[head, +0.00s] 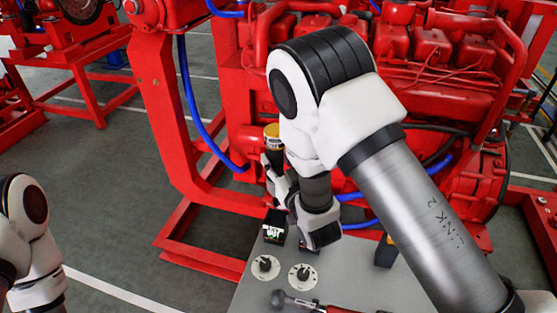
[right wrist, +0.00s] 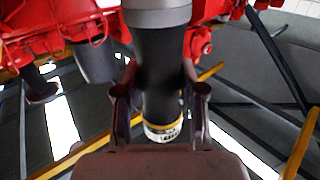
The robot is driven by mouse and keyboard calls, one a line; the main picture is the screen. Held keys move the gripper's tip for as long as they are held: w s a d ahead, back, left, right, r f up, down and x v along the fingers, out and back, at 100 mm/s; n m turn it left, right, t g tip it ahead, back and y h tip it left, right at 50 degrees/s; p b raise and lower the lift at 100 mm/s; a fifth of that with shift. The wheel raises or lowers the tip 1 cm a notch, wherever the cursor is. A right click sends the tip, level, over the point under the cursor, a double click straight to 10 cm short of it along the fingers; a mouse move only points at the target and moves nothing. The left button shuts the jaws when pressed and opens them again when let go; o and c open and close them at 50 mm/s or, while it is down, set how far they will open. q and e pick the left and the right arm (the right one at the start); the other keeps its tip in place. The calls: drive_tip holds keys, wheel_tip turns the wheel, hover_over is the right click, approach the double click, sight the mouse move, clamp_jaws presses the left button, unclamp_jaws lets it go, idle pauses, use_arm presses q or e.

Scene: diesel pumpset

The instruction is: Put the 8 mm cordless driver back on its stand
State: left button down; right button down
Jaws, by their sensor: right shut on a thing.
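My right gripper (head: 271,168) is shut on a dark cylindrical tool with a yellow band, which I take to be the cordless driver (head: 273,147). It stands up above the fingers, over the far edge of the grey table. In the right wrist view the dark driver body (right wrist: 160,75) runs between the two fingers (right wrist: 160,105), its yellow band beyond them. Its size marking is not readable. A black block with a pale label (head: 274,226) is on the table below the gripper; I cannot tell if it is the stand. My left gripper is out of the picture.
The grey table (head: 340,277) carries two round discs with black knobs (head: 265,267) (head: 303,275), a red-handled tool (head: 300,301) and a black and yellow object (head: 386,251). A red engine (head: 420,75) and frame stand close behind. My right arm hides part of the table.

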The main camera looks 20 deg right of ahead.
sight(277, 204)
drive_tip(key=shift+s+d+f+b, duration=0.15)
drive_tip(key=shift+s+f+b, duration=0.05)
drive_tip(key=shift+f+b, duration=0.5)
wheel_tip(277, 204, down, 11)
drive_tip(key=b, duration=0.9)
drive_tip(key=shift+w+f+b, duration=0.1)
drive_tip(key=shift+f+b, duration=0.1)
drive_tip(key=shift+b, duration=0.15)
drive_tip(key=shift+f+b, duration=0.95)
drive_tip(key=shift+f, duration=0.1)
drive_tip(key=c, duration=0.6)
unclamp_jaws()
drive_tip(key=shift+r, duration=0.1)
drive_tip(key=shift+s, duration=0.2)
drive_tip(key=s, duration=0.7)
drive_tip(key=shift+s+d, duration=0.15)
